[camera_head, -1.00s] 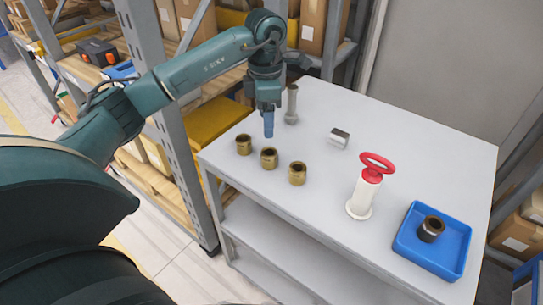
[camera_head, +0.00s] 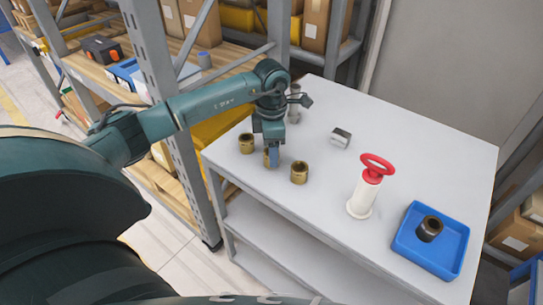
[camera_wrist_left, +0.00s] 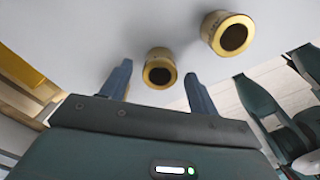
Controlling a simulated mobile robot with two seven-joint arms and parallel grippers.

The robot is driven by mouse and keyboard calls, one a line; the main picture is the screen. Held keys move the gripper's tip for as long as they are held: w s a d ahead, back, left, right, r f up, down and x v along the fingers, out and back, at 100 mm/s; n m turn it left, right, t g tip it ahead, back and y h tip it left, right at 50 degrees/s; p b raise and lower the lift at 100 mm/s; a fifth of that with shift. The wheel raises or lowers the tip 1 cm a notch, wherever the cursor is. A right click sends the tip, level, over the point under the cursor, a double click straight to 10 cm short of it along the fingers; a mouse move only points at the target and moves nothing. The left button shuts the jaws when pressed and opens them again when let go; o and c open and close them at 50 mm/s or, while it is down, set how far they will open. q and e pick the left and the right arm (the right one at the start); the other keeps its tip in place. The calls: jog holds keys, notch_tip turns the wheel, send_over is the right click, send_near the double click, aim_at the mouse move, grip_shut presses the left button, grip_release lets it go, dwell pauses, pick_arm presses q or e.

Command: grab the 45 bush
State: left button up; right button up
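Three brass bushes stand in a row near the table's left front edge: a left one (camera_head: 246,144), a middle one (camera_head: 265,160) partly hidden by my gripper, and a right one (camera_head: 299,173). No size marking is readable on them. My left gripper (camera_head: 272,158) points down at the middle bush. In the left wrist view its blue fingers (camera_wrist_left: 158,84) are spread apart, with a bush (camera_wrist_left: 160,69) in the gap between them and clear space at each side. A second bush (camera_wrist_left: 229,34) shows at the upper right there. My right gripper is not in view.
On the grey table (camera_head: 400,150) stand a white cylinder with a red ring handle (camera_head: 364,190), a small metal block (camera_head: 340,138) and a grey post (camera_head: 294,104). A blue tray (camera_head: 452,262) holds a dark bush (camera_head: 430,229). Shelving rises behind and left.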

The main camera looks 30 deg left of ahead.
pick_arm(q)
jog(key=c, duration=1.1)
jog(key=shift+r, duration=0.1)
